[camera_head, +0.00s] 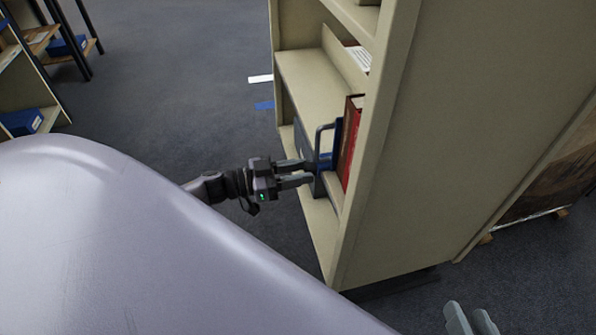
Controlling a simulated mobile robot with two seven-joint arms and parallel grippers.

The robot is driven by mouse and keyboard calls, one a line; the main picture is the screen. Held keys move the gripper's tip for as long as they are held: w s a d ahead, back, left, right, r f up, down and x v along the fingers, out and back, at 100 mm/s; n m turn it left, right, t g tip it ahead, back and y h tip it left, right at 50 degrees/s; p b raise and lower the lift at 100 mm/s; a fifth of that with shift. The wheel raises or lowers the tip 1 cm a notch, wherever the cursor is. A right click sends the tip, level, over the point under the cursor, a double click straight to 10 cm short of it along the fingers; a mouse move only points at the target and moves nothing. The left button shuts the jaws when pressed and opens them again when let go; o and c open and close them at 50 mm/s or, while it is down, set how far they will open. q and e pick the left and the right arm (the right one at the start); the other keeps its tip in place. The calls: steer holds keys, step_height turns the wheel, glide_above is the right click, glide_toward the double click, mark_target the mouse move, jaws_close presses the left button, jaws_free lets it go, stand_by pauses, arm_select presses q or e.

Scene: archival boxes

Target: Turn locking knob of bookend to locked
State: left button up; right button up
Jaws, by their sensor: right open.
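The bookend (325,161) stands on a shelf of the beige bookcase, against the red book (349,142). It shows as a dark blue and grey piece with a looped bar on top. My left gripper (312,172) reaches in from the left, and its fingertips are at the bookend's near side. Its two fingers are apart, but I cannot tell whether they are closed on anything. The locking knob is not clearly visible at the fingertips, so its position cannot be read. My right gripper (471,318) is open at the bottom right edge, away from the bookcase shelves.
The beige bookcase (440,130) has a tall side panel just right of the bookend. Another shelf unit with blue boxes (22,121) stands at the far left. Grey carpet (180,90) is clear between them. A wooden-framed piece (550,180) stands behind the bookcase at right.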

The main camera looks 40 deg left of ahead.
arm_select(q)
steer(key=c, duration=0.4)
steer(key=shift+a+r+m+b, duration=0.1)
steer(key=shift+m+b, duration=0.25)
steer(key=shift+m, duration=4.15)
steer(key=shift+a+m+b, duration=0.1)
steer(key=shift+m+b, duration=0.25)
steer(key=shift+m, duration=4.15)
arm_select(e)
steer(key=shift+w+a+y, duration=0.15)
steer(key=shift+a+y, duration=0.35)
steer(key=shift+a, duration=0.05)
arm_select(q)
steer(key=o, duration=1.1)
steer(key=shift+c, duration=0.2)
arm_select(e)
steer(key=shift+f, duration=0.1)
